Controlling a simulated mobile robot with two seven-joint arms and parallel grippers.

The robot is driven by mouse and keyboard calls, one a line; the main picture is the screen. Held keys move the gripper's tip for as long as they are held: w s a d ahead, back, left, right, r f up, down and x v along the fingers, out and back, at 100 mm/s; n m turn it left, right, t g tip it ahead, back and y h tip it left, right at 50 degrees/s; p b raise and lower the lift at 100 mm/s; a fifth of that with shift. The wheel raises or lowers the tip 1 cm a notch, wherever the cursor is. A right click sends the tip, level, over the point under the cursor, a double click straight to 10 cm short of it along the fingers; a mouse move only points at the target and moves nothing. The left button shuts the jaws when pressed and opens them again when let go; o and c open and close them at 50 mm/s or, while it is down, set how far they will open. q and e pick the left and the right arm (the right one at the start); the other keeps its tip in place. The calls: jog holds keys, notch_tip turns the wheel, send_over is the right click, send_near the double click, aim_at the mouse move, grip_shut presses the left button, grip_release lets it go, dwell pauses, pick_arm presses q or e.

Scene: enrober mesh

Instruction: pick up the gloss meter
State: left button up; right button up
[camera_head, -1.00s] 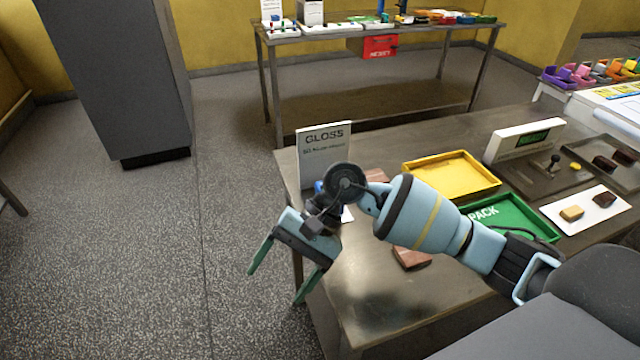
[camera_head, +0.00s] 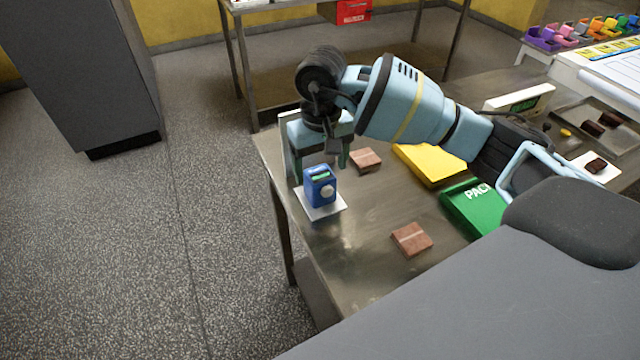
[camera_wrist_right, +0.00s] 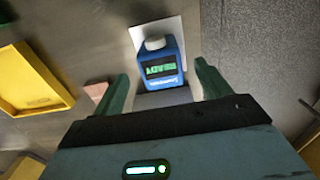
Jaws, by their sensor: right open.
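The gloss meter (camera_head: 319,187) is a small blue box with a green display and a pale round knob. It stands on a white square plate (camera_head: 334,210) near the left edge of the metal table. My right gripper (camera_head: 322,170) is open, just behind and above the meter in the head view. In the right wrist view, the meter (camera_wrist_right: 161,70) shows its READY display between and beyond the two green fingers of the gripper (camera_wrist_right: 165,85). I cannot tell whether the fingers touch it. My left gripper is not in view.
Brown blocks (camera_head: 411,239) and (camera_head: 365,160) lie on the table. A yellow tray (camera_head: 432,165) and a green PACK tray (camera_head: 472,208) stand to the right. A sign board (camera_head: 285,150) is partly hidden behind my gripper.

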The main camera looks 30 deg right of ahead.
aim_at(320, 174)
jog(key=shift+w+f, duration=0.15)
jog(key=shift+f, duration=0.4)
notch_tip(320, 174, down, 3)
jog(key=shift+f+p, duration=0.15)
jog(key=shift+p, duration=0.3)
jog(key=shift+f, duration=0.65)
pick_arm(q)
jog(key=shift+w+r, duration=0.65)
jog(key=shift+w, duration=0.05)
pick_arm(e)
jog(key=shift+c, duration=0.3)
jog(key=c, duration=1.1)
jog(key=shift+c, duration=0.2)
jog(key=shift+r, duration=0.1)
